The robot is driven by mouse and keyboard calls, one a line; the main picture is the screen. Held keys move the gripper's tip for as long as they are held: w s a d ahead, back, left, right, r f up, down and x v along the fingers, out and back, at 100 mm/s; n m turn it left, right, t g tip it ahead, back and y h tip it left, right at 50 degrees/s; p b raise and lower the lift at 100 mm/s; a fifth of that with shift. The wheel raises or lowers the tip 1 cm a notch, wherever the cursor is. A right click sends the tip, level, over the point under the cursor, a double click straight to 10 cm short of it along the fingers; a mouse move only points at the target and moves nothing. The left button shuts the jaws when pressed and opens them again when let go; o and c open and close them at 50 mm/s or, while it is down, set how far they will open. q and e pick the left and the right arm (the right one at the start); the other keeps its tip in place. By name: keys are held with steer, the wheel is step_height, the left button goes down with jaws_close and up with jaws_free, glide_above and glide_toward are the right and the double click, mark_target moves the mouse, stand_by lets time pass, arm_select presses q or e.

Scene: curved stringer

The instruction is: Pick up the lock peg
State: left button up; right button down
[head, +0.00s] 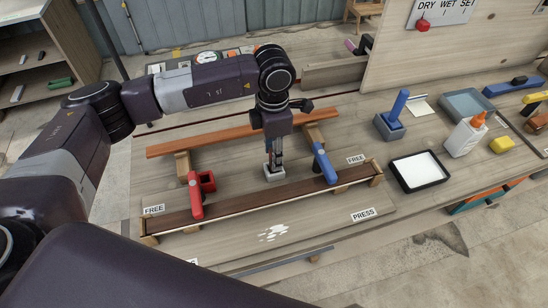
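My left gripper (273,158) points straight down over the middle of the workbench. Its fingers are at a small pale grey block (275,176) just behind the long curved brown strip (255,193). The fingers are narrow in this view, and I cannot tell whether they are shut or hold anything. The lock peg cannot be told for certain; any peg in the pale block is hidden by the fingers. A blue upright peg-like handle (398,104) stands in a grey-blue holder (388,129) to the right, apart from the gripper. My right gripper is not in view.
A red clamp (196,198) and a blue clamp (323,163) stand at the strip, left and right of my gripper. An orange-brown bar (210,139) lies behind. A black-rimmed tray (395,164), glue bottle (466,137) and yellow sponge (502,145) occupy the right side.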

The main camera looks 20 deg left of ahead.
arm_select(q)
steer(key=shift+f, duration=0.2)
jaws_close()
steer(key=shift+r, duration=0.1)
